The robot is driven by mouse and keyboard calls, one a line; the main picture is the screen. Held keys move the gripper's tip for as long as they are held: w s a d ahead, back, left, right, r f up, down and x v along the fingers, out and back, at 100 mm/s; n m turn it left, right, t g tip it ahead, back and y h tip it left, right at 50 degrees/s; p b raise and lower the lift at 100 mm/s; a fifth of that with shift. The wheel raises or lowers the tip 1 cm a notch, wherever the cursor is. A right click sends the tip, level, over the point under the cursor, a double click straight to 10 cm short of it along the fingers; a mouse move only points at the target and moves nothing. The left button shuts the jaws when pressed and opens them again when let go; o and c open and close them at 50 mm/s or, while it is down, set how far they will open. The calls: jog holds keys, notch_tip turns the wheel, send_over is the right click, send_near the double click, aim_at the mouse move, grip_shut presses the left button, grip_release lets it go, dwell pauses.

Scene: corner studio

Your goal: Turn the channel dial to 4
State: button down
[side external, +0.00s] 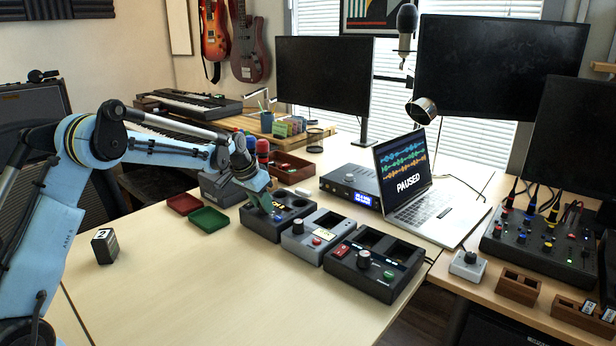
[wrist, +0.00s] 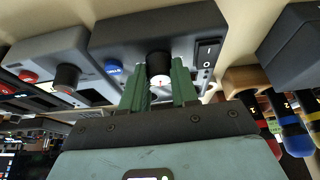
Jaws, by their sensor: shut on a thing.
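My gripper (side external: 275,213) is over the left dark grey box (side external: 251,220) in the side view. In the wrist view, the green fingers (wrist: 159,85) of my gripper are shut on a black dial (wrist: 158,58) with a pale cap and a small red mark. The dial stands on the dark grey box (wrist: 125,38), beside a blue button (wrist: 113,69) and a black rocker switch (wrist: 207,52). The fingers hide part of the dial, and I cannot read any numbers around it. In the side view the dial is mostly hidden by the fingers.
A grey box (side external: 292,248) with a knob and red button stands close on the right, then a black box (side external: 372,291). Red (side external: 184,203) and green (side external: 209,220) trays lie left. A laptop (side external: 407,180) reads PAUSED. The front table is mostly clear around a small dark block (side external: 104,247).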

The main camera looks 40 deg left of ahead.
jog(key=m+h, duration=0.1)
jog(key=m, duration=0.1)
jog(key=m+h, duration=0.1)
jog(key=m, duration=0.2)
jog(key=shift+a+m+g, duration=0.15)
jog(key=shift+m+g, duration=0.15)
jog(key=shift+g, duration=0.1)
dwell(0.4)
jog(key=c, duration=0.9)
grip_release()
jog(key=shift+o, duration=0.2)
jog(key=shift+r, duration=0.1)
jog(key=v, duration=1.2)
jog(key=shift+a, duration=0.1)
